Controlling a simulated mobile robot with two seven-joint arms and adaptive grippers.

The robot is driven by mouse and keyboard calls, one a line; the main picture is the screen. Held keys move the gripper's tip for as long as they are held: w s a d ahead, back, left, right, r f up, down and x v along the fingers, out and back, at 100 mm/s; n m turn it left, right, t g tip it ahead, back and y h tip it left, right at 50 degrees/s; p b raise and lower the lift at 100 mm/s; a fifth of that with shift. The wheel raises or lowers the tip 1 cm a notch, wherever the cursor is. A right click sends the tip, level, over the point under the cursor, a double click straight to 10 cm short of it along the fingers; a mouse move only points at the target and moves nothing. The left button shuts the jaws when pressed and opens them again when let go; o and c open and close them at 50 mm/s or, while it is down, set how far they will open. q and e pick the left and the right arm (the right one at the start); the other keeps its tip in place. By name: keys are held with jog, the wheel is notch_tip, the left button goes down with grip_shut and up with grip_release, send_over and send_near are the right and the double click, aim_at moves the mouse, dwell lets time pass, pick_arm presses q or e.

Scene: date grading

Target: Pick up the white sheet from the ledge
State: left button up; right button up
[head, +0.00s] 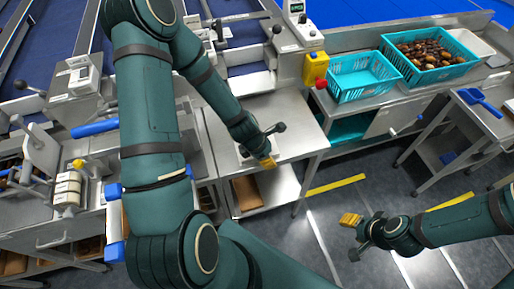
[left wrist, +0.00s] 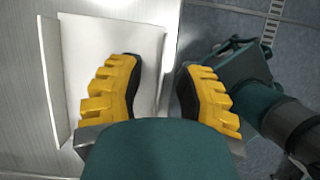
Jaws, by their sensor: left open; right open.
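I cannot tell the height of the fingers above the sheet. In the head view my left gripper (head: 267,158) is at the steel table, where it and the arm largely hide the sheet. My right gripper (head: 350,221) is open and empty over the floor.
A turquoise crate (head: 352,92) and another crate full of dates (head: 413,76) stand on the bench at the back right. A blue scoop (head: 478,100) lies on the right-hand table.

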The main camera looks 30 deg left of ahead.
dwell(0.5)
pick_arm(q)
grip_shut()
